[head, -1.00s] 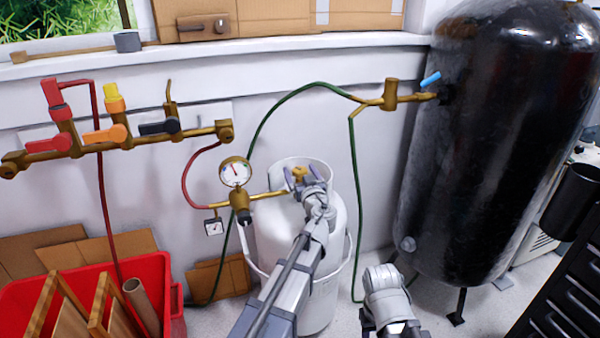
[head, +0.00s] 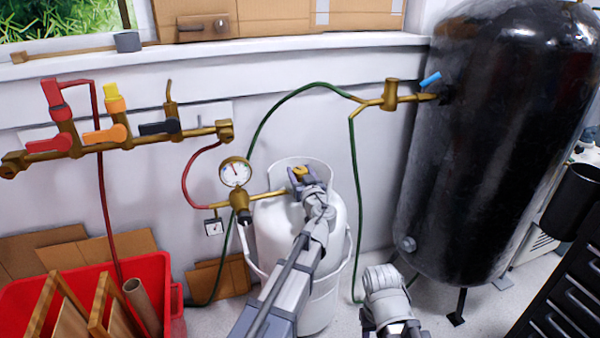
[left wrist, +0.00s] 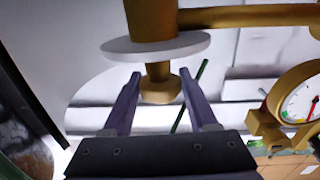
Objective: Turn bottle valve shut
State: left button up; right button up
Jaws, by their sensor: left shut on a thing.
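The white gas bottle (head: 268,230) stands upright against the wall, with its lower part inside a pale bucket-like holder. Its brass valve knob (head: 299,171) is at the top, inside the bottle's collar. My left gripper (head: 306,178) reaches over the bottle from the front, and its purple-grey fingers are around the knob. The left wrist view shows the brass knob (left wrist: 160,90) between the two fingers, under a pale disc (left wrist: 156,47). The fingers are shut on it. My right arm shows low in the head view, but its gripper does not.
A pressure gauge (head: 235,172) on a brass pipe is close left of the bottle. A green hose (head: 356,200) hangs to its right. A black tank (head: 490,150) stands at right. A red crate (head: 165,275) with wood pieces is at lower left. A valve manifold (head: 90,148) is on the wall.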

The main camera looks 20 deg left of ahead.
pick_arm(q)
jog(key=shift+h, duration=0.3)
jog(key=shift+s+a+m+t+h, duration=0.15)
jog(key=shift+m+t+h, duration=0.55)
jog(key=shift+m+h, duration=0.35)
jog(key=m+h, duration=0.1)
jog(key=h, duration=0.1)
jog(key=m+t+h, duration=0.1)
jog(key=m+h, duration=0.1)
jog(key=h, duration=0.1)
jog(key=shift+m+h, duration=0.25)
jog(key=shift+h, duration=0.1)
jog(key=m+h, duration=0.2)
jog(key=h, duration=0.1)
jog(key=m+h, duration=0.1)
jog(key=h, duration=0.1)
jog(key=shift+w+g, duration=0.25)
jog(key=shift+g, duration=0.05)
jog(key=shift+m+g+h, duration=0.8)
jog(key=shift+m+h, duration=0.7)
jog(key=shift+h, duration=0.5)
jog(key=shift+s+d+h, duration=0.1)
jog(key=shift+d+h, duration=0.1)
jog(key=shift+h, duration=0.1)
jog(key=o, duration=1.4)
